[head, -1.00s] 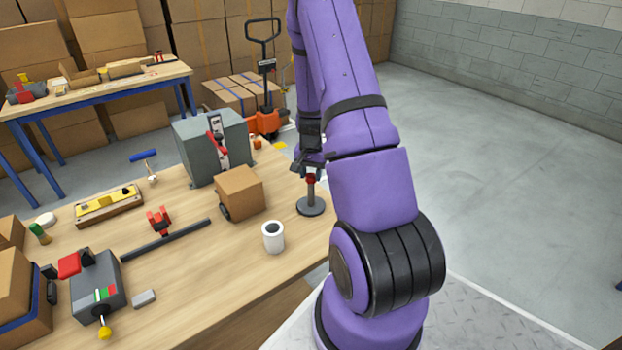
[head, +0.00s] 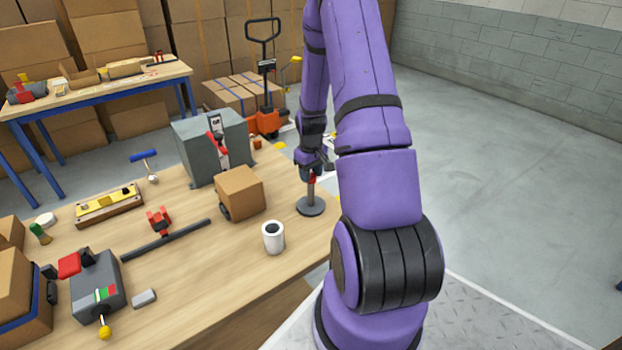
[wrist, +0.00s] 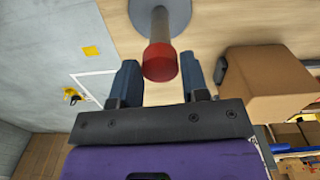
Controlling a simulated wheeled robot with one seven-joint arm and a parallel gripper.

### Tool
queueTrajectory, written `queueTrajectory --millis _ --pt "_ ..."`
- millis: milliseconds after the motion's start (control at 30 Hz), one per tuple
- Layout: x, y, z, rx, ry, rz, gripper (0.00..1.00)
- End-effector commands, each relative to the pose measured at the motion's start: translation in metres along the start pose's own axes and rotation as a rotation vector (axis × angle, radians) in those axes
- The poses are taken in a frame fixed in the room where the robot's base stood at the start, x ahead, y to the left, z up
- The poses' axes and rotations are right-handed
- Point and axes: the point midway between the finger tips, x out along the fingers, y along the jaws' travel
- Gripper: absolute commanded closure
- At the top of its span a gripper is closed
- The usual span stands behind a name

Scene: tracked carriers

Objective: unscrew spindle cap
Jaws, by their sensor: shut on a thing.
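The spindle is a grey post (head: 311,191) upright on a round grey base (head: 311,208), near the right edge of the wooden table. Its red cap (head: 312,178) is at the top of the post, partly hidden by my gripper (head: 312,172). In the wrist view the red cap (wrist: 160,62) lies between the two fingers of my gripper (wrist: 160,80), with the post (wrist: 159,27) and base (wrist: 178,13) beyond it. My gripper is shut on the cap. The cap is in line with the post; I cannot see any gap between them.
A cardboard box (head: 240,193) stands left of the spindle, with a white cup (head: 273,238) in front. A grey machine with a red lever (head: 200,150) stands behind. A black bar (head: 165,240) and a grey switch box (head: 97,285) lie further left. Floor is open at right.

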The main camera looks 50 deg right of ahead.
Motion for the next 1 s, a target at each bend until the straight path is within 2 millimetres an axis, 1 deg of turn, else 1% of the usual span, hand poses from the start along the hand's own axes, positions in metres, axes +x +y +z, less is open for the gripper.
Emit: queueTrajectory --millis 100,333,433,567,800,900,1000 --pt "0.0004 -0.0005 0.0000 -0.057 -0.001 -0.001 0.79" --pt "0.0005 -0.0007 -0.0001 -0.058 -0.001 -0.001 0.79" --pt "0.0005 -0.0005 0.0002 -0.106 -0.001 -0.002 0.79" --pt "0.0006 0.0000 0.0006 -0.314 -0.001 -0.002 0.79" --pt "0.0008 -0.0003 0.0005 -0.746 0.000 -0.003 0.79" --pt "0.0008 -0.0005 0.0004 -0.858 0.000 -0.002 0.79" --pt "0.0008 -0.0006 0.0003 -0.906 -0.001 -0.002 0.79"
